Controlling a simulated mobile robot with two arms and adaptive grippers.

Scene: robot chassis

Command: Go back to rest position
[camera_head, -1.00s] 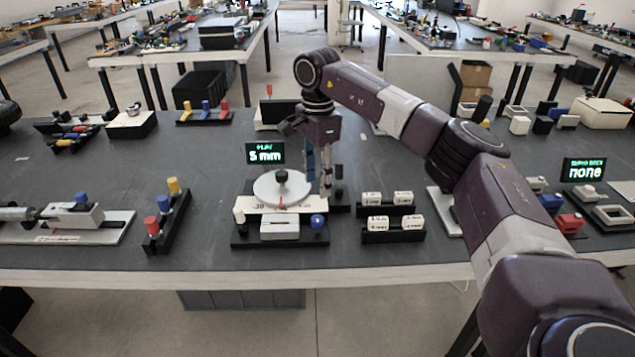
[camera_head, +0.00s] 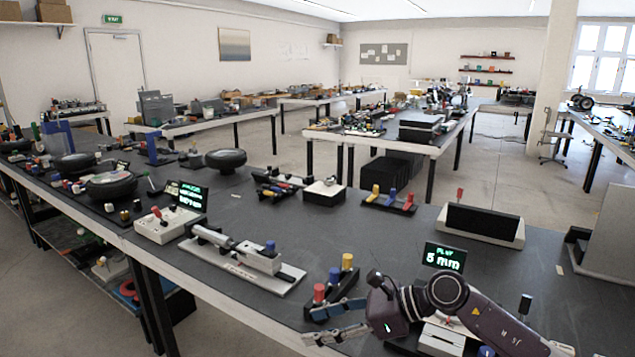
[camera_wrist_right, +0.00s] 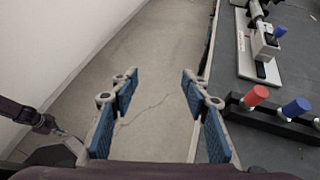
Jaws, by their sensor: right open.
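My right gripper (camera_head: 310,326) is at the bottom of the head view, with its arm coming in from the right. Its two blue-padded fingers point left and are spread apart with nothing between them. The right wrist view also shows the open fingers (camera_wrist_right: 160,88), with bare floor behind them, off the table's edge. The gripper is in front of a black rack with red, blue and yellow pegs (camera_head: 333,285) and apart from it in the wrist view. My left gripper does not show in the head view.
The dark table (camera_wrist_right: 222,75) lies right of the gripper in the wrist view. A grey slide fixture (camera_head: 240,262) lies left of the peg rack. A "5 mm" display (camera_head: 445,256) stands behind my arm. Open floor (camera_wrist_right: 150,60) lies in front of the table.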

